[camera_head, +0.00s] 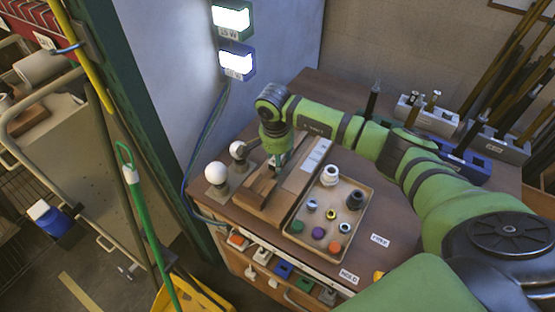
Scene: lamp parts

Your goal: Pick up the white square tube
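I cannot pick out the white square tube with certainty. A long pale piece (316,156) with a dark mark lies right of my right gripper; I cannot tell whether it is a tube or a label. My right arm comes in from the right and bends down at its wrist. My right gripper (276,162) points down over a brown wooden block fixture (262,194) on the bench. Its fingers are small and partly hidden by the wrist, so I cannot tell whether they hold anything. My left gripper is not in view.
Two white bulbs (216,173) (238,149) stand on small bases left of the gripper. A tan tray (312,246) of several round parts lies right of the fixture. Grey and blue bins with rods (434,119) stand behind my arm. Bare bench shows near the front labels.

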